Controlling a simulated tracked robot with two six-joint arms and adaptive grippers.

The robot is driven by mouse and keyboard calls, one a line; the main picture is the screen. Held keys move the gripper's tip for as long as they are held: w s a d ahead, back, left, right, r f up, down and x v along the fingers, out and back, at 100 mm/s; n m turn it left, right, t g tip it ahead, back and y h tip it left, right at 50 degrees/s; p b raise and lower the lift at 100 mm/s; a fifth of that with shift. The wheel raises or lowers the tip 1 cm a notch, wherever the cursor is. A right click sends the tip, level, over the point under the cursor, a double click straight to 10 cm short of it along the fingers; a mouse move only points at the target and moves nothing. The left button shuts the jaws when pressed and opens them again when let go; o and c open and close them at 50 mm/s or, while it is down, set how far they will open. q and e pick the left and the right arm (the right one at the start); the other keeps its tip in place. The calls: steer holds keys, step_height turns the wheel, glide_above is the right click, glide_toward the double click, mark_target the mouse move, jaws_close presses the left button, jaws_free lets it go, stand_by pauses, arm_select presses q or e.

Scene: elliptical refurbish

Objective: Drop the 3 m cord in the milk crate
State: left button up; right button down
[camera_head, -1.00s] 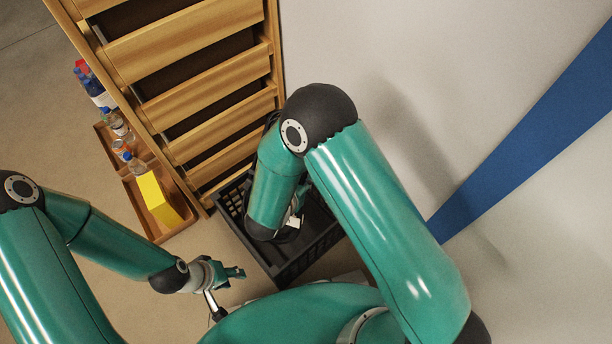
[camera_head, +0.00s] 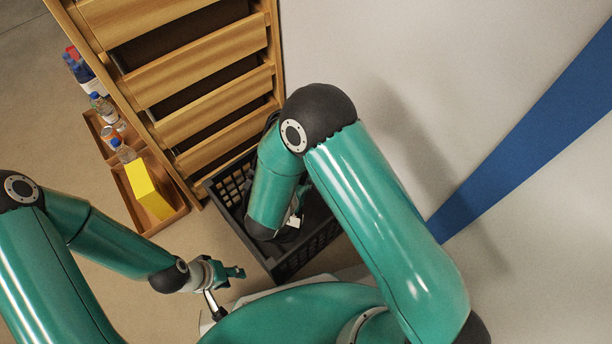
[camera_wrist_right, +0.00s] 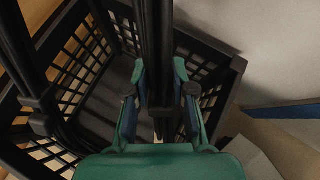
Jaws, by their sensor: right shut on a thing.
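The black milk crate (camera_head: 284,268) stands on the floor below my right arm, against the foot of the wooden drawer unit. Its lattice walls and dark floor show in the right wrist view (camera_wrist_right: 72,60). My right gripper (camera_wrist_right: 163,100) is shut on the black cord (camera_wrist_right: 157,40), whose bundled strands pass between its fingers. More of the strands, with a band round them, hang at the left of that view (camera_wrist_right: 36,95). The gripper is over the crate; my forearm hides most of it in the head view. My left gripper (camera_head: 229,273) is empty and apart from the crate, its fingers looking open.
The wooden drawer unit (camera_head: 205,85) stands behind the crate. A wooden tray (camera_head: 133,203) with a yellow box (camera_head: 147,188) and bottles (camera_head: 121,150) is on the left. A pale wall with a blue stripe (camera_head: 530,125) bounds the right side.

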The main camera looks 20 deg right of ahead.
step_height(320, 180, down, 12)
steer(key=b, duration=0.6)
steer(key=shift+f, duration=0.15)
stand_by(0.4)
steer(key=c, duration=0.9)
jaws_free()
steer(key=shift+s, duration=0.1)
